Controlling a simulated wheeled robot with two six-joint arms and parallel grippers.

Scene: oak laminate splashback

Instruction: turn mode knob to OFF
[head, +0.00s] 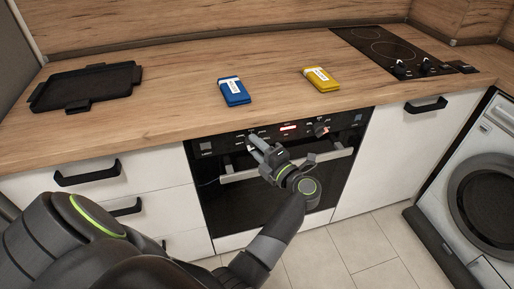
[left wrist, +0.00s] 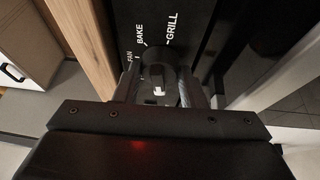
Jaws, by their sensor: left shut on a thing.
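The mode knob (left wrist: 158,72) is a dark round knob on the black oven panel. White labels FAN, BAKE and GRILL show around its far side in the left wrist view; OFF is not visible there. My left gripper (head: 254,144) reaches the left part of the oven panel (head: 228,142) in the head view and covers most of the knob. In the left wrist view my left gripper (left wrist: 158,88) is shut on the knob, with a finger on each side. I cannot tell which label the knob points to. My right gripper is not in view.
The oven handle (head: 232,176) runs just below the panel, close to my gripper. Another knob (head: 321,129) sits right of the red display (head: 288,128). A blue packet (head: 234,92), a yellow packet (head: 321,80) and a black tray (head: 86,86) lie on the wooden worktop (head: 180,112).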

